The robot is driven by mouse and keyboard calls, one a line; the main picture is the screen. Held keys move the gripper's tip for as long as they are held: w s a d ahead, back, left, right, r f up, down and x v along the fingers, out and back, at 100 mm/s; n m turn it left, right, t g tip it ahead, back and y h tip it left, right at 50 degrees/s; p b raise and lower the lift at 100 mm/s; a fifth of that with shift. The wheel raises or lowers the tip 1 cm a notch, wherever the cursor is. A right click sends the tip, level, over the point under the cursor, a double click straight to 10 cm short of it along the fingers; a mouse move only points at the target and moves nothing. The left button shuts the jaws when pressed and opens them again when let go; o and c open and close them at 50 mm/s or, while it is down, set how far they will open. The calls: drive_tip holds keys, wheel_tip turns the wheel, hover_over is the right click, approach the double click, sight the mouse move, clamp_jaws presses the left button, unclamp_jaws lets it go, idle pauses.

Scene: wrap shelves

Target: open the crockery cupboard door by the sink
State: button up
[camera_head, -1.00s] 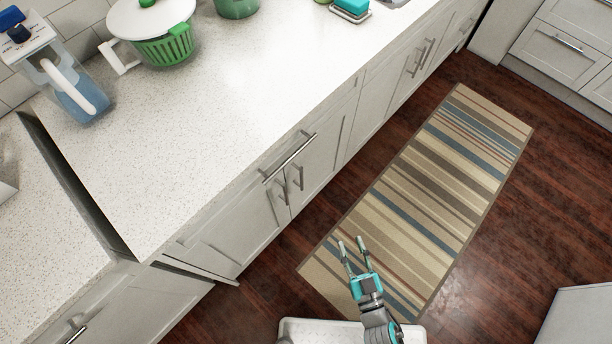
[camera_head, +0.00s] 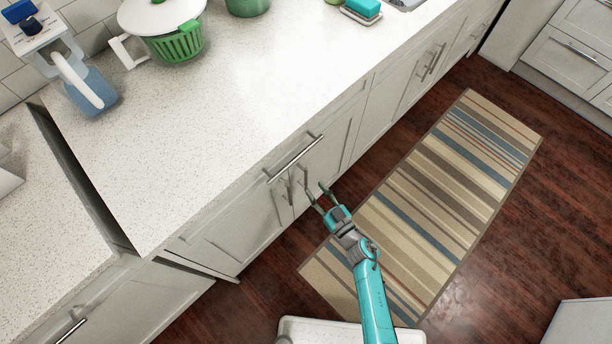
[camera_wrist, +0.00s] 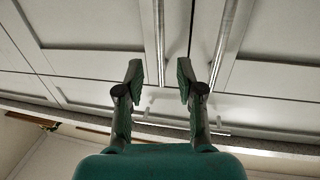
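A pair of pale grey cupboard doors sits under the counter; the right door (camera_head: 323,158) is the one nearer the sink (camera_head: 408,3). Both look shut, with two upright metal bar handles side by side at their meeting edge. My gripper (camera_head: 315,191) is open in front of these handles in the head view. In the wrist view, its fingers (camera_wrist: 160,75) stand apart with nothing gripped. One bar handle (camera_wrist: 159,45) lines up with the gap between the fingers, and the other handle (camera_wrist: 226,40) is to the right. I cannot tell whether the fingers reach around the handle.
A drawer with a horizontal bar handle (camera_head: 294,158) is above the doors. The counter (camera_head: 230,100) carries a green salad spinner (camera_head: 178,42) and a water jug (camera_head: 85,80). A striped rug (camera_head: 450,190) lies on the wooden floor to the right. More cupboards line the run.

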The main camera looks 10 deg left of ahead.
sight(306, 177)
drive_tip(key=x, duration=0.6)
drive_tip(key=shift+w+a, duration=0.2)
clamp_jaws()
